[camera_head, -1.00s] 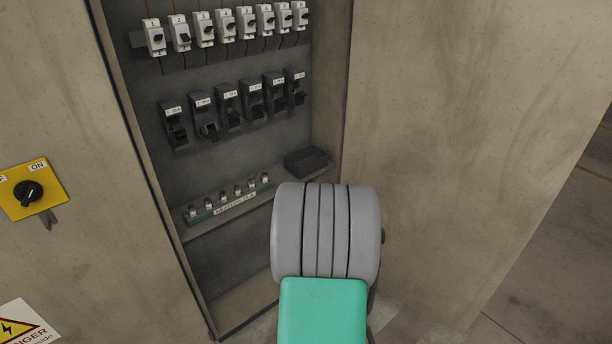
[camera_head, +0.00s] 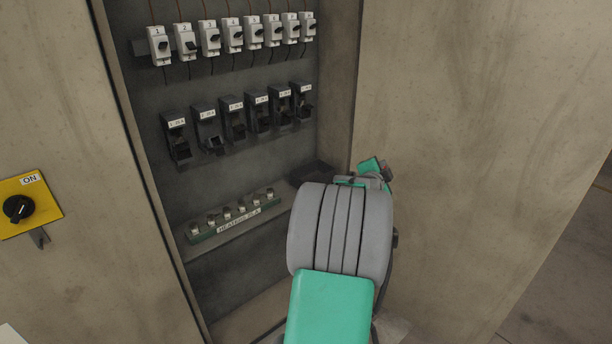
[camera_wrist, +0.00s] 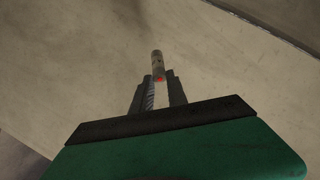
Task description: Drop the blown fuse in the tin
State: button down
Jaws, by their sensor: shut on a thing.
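The fuse (camera_wrist: 157,62) is a small grey cylinder with an orange-red mark, standing out beyond my fingers in the wrist view. My gripper (camera_wrist: 160,88) is shut on it, with a dark finger at each side. In the head view my wrist shows behind my grey arm joint, near the cabinet's right edge; the fuse cannot be made out clearly there. A dark open-topped box (camera_head: 312,172), possibly the tin, sits at the right end of the cabinet shelf, partly hidden by my arm. Its inside is not clear.
The cabinet has a row of white breakers (camera_head: 234,36) and a row of black fuse holders (camera_head: 235,120); the second holder looks open. A green rack (camera_head: 238,222) of several fuses stands on the shelf. A yellow switch plate (camera_head: 30,208) is at left.

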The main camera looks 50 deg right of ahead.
aim_at(320, 181)
jog(key=i, duration=0.85)
